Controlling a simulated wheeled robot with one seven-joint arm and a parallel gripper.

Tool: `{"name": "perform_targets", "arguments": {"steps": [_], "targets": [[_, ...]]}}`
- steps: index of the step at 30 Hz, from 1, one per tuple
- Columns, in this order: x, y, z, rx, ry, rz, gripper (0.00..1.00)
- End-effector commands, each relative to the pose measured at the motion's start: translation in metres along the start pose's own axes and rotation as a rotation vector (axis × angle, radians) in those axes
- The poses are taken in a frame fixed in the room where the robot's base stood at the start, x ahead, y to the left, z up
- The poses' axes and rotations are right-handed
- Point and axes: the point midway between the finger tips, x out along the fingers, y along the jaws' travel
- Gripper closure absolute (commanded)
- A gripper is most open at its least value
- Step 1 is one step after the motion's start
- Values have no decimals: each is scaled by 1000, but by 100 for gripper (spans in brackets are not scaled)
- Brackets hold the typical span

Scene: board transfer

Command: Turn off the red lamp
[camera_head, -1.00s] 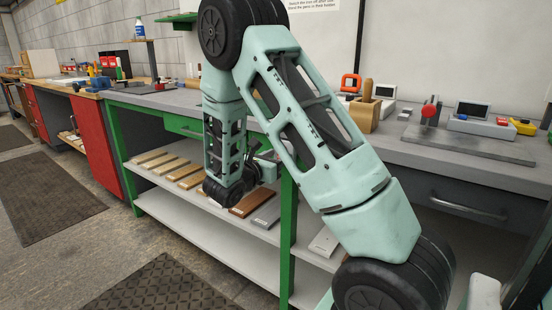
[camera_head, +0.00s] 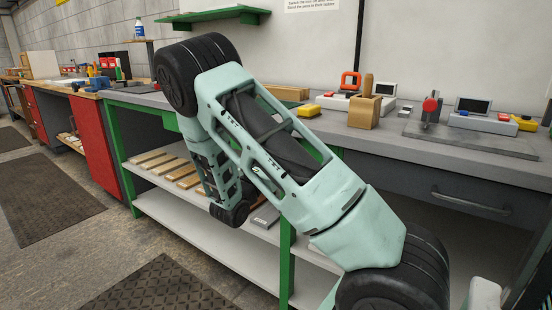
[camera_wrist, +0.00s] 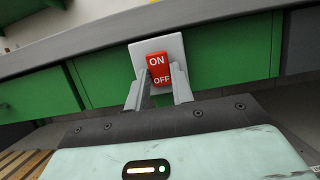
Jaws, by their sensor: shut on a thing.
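A red rocker switch (camera_wrist: 158,65) marked ON and OFF sits on a pale square plate (camera_wrist: 135,52) on the green front of a bench, in the wrist view. My gripper (camera_wrist: 160,78) is at the switch, one finger on each side of its lower part near the OFF marking, shut on it. In the head view my arm hangs in front of the bench, and my gripper and the switch are hidden or too small to make out. I cannot pick out a red lamp in any view.
The grey worktop (camera_head: 470,145) holds a wooden block (camera_head: 365,112), a red-topped tool (camera_head: 430,108) and several small devices. Boards (camera_head: 165,168) lie on the shelf below my arm. A green wall shelf (camera_head: 215,14) is above. The floor at left is open.

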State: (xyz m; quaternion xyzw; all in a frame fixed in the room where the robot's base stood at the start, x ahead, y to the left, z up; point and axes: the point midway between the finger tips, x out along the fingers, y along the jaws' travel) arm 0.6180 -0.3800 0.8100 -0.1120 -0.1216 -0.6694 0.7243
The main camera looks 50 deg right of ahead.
Motion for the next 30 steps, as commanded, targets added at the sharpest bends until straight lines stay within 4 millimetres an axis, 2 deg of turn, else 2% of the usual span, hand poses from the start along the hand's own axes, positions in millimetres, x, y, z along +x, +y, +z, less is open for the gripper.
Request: {"name": "perform_targets", "arguments": {"steps": [4,5,7,16,20,23,30], "targets": [[0,0,-1,-1,2,0,99],[0,0,-1,-1,3,0,74],[0,0,-1,-1,3,0,55],[-1,0,0,0,3,0,55],[-11,1,0,-1,4,2,55],[-27,1,0,-1,4,5,55],[-83,1,1,-1,3,6,55]]}}
